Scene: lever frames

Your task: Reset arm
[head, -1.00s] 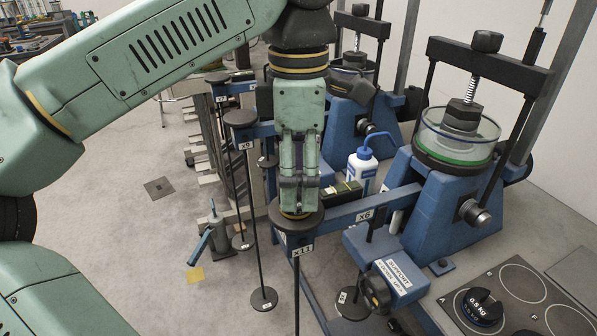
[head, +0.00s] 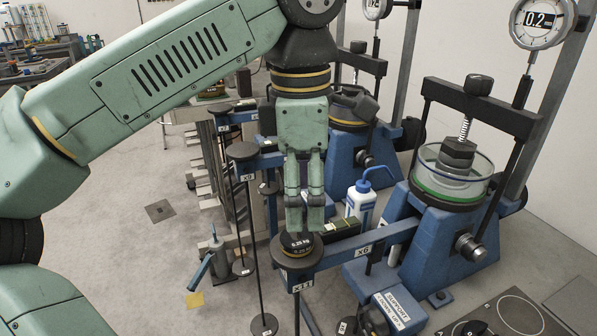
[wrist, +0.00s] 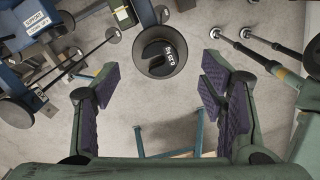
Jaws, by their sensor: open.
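My gripper (head: 304,214) points down just above the hanger plate marked x11 (head: 275,253) in the head view. A small dark weight with a gold band, labelled 0.25 kg (head: 297,243), sits on that plate. In the wrist view my gripper (wrist: 160,76) is open, its purple-padded fingers wide apart with nothing between them. The same black weight (wrist: 160,50) lies on its round plate (wrist: 160,73) beyond the fingertips, apart from them. In the head view the fingers look close together from the side. My arm reaches in from the left.
A blue loading frame (head: 445,235) with a clear cell stands at right, another behind. A white wash bottle (head: 361,200) stands right of my gripper. The x9 hanger plate (head: 242,151) is at left. A dial reading 0.2 (head: 543,19) is at upper right. Open floor lies left.

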